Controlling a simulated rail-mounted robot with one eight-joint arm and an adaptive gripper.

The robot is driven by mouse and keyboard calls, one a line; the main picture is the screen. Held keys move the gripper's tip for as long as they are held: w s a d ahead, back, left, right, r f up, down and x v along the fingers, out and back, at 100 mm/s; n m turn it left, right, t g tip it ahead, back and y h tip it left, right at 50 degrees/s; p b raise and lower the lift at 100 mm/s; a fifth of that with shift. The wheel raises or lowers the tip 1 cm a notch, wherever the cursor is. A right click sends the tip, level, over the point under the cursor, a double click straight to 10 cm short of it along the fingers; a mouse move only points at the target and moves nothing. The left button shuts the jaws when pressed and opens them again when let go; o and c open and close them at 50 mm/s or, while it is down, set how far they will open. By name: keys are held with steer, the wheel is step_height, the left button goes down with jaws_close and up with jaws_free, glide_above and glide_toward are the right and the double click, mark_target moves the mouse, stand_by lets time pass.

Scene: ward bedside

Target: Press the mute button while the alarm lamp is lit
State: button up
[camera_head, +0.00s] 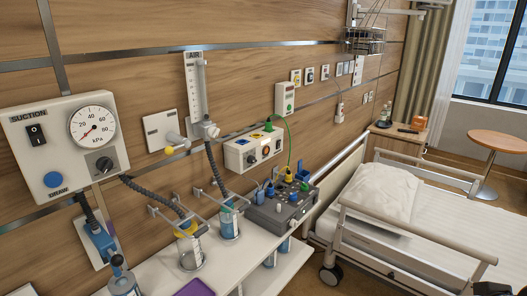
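No button can be read as the mute button, and no lamp is clearly lit. A small white wall box (285,99) has a green patch and a small red mark; I cannot tell whether either is a lamp. A white wall unit (252,150) below it has dark round controls and a green plug with a green cable on top. My gripper is not clearly in view.
A white shelf (210,275) runs below the panels, holding jars and a dark grey console (283,210) with colored knobs. A bed (430,215) with side rails stands at the right. A dark shape (491,289) is cut off at the bottom right.

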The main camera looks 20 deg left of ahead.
jaws_close()
stand_by(1.4)
